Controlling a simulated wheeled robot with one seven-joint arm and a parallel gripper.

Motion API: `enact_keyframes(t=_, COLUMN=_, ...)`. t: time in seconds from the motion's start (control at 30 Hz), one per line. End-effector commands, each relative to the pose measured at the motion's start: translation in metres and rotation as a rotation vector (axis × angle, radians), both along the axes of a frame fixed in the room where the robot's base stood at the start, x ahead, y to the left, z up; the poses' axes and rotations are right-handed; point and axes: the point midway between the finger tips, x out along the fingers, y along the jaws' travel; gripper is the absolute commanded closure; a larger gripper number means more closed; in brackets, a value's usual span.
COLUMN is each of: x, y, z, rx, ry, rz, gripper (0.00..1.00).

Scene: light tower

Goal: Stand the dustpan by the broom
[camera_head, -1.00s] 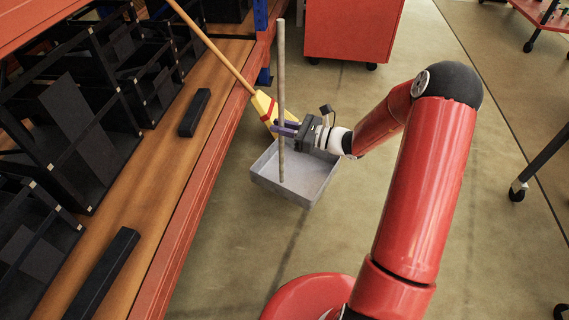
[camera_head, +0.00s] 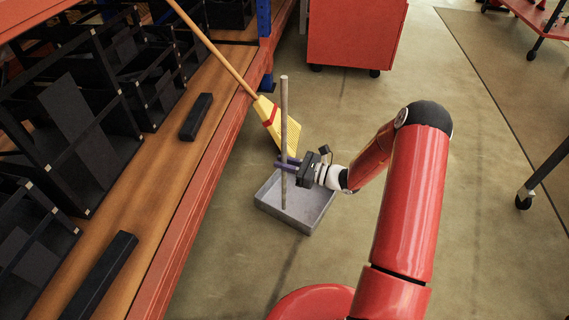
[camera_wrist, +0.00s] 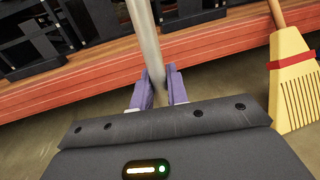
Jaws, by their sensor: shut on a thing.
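The dustpan is a grey tray (camera_head: 310,218) with a tall upright grey-brown handle (camera_head: 284,120). My gripper (camera_head: 284,164) is shut on the handle, which also shows between the purple fingers in the wrist view (camera_wrist: 158,92). The pan is low, close to the floor; I cannot tell whether it touches. The broom (camera_head: 279,128) has yellow bristles with a red band and a wooden stick leaning on the shelf. It stands just behind the pan, and in the wrist view the broom head (camera_wrist: 293,85) is right of the handle.
An orange-edged shelf (camera_head: 190,200) with black bins (camera_head: 65,120) runs along the left. A red cabinet (camera_head: 352,35) stands behind, and wheeled carts are at the right. The floor (camera_head: 490,240) between is open.

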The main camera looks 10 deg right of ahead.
Motion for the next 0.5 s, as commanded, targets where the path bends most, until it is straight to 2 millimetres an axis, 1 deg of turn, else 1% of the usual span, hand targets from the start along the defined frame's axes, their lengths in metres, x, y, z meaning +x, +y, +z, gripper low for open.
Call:
enact_keyframes(t=0.03, x=0.0008, y=0.0002, z=0.0027, rx=0.001, ry=-0.005, rz=0.0, gripper=1.0)
enact_keyframes(t=0.13, x=0.0007, y=0.0002, z=0.0027, rx=0.001, ry=-0.005, rz=0.0, gripper=1.0)
enact_keyframes(t=0.27, x=0.0007, y=0.0002, z=-0.001, rx=0.001, ry=-0.004, rz=0.0, gripper=1.0)
enact_keyframes(t=0.3, x=0.0002, y=0.0, z=-0.0011, rx=0.0, ry=0.0, rz=0.0, gripper=0.79)
enact_keyframes(t=0.43, x=0.0002, y=0.0, z=-0.0009, rx=0.0, ry=0.0, rz=0.0, gripper=0.62)
enact_keyframes(t=0.5, x=0.0002, y=0.0, z=-0.0009, rx=0.0, ry=0.0, rz=0.0, gripper=0.62)
